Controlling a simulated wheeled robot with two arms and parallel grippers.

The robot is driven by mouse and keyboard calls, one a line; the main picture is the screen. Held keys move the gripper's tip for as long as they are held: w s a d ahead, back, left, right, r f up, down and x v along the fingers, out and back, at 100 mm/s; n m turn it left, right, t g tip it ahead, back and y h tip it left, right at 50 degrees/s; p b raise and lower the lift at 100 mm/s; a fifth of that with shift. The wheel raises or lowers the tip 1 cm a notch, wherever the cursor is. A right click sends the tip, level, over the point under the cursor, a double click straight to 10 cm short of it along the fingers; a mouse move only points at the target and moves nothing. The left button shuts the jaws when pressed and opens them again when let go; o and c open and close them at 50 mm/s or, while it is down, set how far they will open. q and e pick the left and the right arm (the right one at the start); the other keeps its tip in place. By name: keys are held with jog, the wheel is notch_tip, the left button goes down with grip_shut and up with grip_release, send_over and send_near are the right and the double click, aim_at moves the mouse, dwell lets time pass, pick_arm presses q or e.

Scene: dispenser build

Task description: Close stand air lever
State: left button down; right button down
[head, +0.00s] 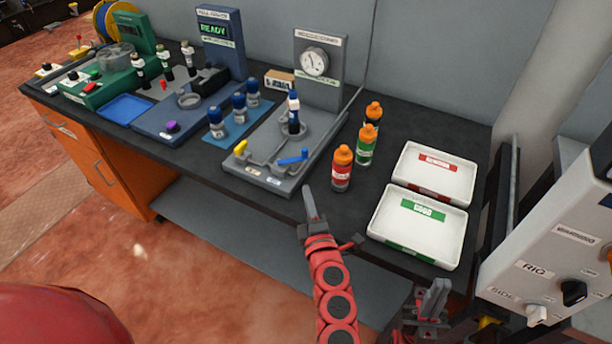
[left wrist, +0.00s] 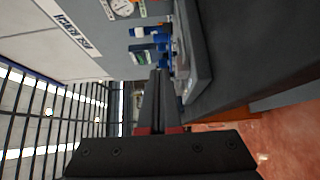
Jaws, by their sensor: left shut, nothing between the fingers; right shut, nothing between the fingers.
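The grey test stand (head: 265,178) has a round gauge (head: 314,63) on its back panel. Its front holds a yellow-handled lever (head: 240,147) at left and a blue-handled lever (head: 293,157) at right. The small labels in front of them are too small to read, so I cannot tell which is air. My left gripper (head: 309,191) is shut and empty at the counter's front edge, just in front of the blue lever and apart from it. In the left wrist view its fingers (left wrist: 160,82) point toward the stand. My right gripper (head: 436,290) is shut and empty at lower right.
Several orange-capped bottles (head: 342,168) stand right of the stand, close to my left gripper. Two white trays (head: 378,222) lie further right. Blue-capped bottles (head: 216,128) stand on a blue mat at left.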

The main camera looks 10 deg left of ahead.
pick_arm(q)
jog(key=shift+s+d+m+t+h, duration=0.25)
jog(key=shift+s+m+h, duration=0.15)
jog(key=shift+s+h, duration=0.25)
jog(key=shift+s+d+m+t+h, duration=0.2)
jog(key=shift+s+m+h, duration=0.2)
jog(key=shift+s+h, duration=0.2)
jog(key=shift+w, duration=0.1)
jog(key=p, duration=0.2)
send_near(304, 155)
jog(key=x, duration=0.5)
jog(key=shift+w+r, duration=0.1)
jog(key=shift+r, duration=0.15)
jog(key=shift+w+p, duration=0.3)
jog(key=shift+w, duration=0.1)
jog(key=shift+w+a+f, duration=0.1)
jog(key=shift+w+a, duration=0.05)
jog(key=shift+w, duration=0.2)
